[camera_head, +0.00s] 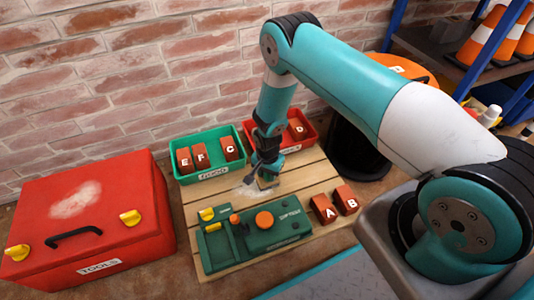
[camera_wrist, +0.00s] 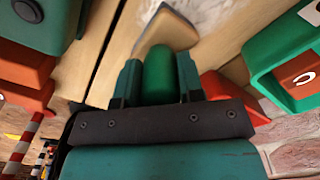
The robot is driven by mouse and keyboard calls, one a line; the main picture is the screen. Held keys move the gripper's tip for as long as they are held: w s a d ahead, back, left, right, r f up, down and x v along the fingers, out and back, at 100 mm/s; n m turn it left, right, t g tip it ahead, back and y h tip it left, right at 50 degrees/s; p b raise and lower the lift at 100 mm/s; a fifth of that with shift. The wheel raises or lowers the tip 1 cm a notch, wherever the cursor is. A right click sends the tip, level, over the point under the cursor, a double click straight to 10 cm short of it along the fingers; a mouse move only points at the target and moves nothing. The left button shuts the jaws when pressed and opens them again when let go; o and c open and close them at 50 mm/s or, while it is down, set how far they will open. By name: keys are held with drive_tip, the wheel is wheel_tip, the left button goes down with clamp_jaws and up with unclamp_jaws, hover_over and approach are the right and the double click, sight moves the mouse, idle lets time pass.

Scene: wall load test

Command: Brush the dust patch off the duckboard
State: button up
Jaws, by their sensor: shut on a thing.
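The duckboard (camera_head: 318,177) is a pale wooden slatted board on the floor by the brick wall. A whitish dust patch (camera_head: 244,191) lies on its slats, and pale dust also shows in the wrist view (camera_wrist: 218,14). My gripper (camera_head: 267,170) is low over the board, just right of the patch. In the wrist view its two fingers (camera_wrist: 159,80) are closed around the green handle of a brush (camera_wrist: 159,76). The brush's beige head (camera_wrist: 168,30) points at the dusty area. I cannot tell whether its bristles touch the board.
A green bin (camera_head: 207,173) with lettered blocks and a red bin (camera_head: 305,146) stand behind. A green device (camera_head: 262,228) and blocks A and B (camera_head: 334,205) stand in front. A red toolbox (camera_head: 90,220) with a pale smear on its lid is at left.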

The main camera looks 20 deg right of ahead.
drive_tip(key=shift+r+p, duration=2.4)
drive_tip(key=shift+r, duration=0.9)
drive_tip(key=shift+r, duration=0.1)
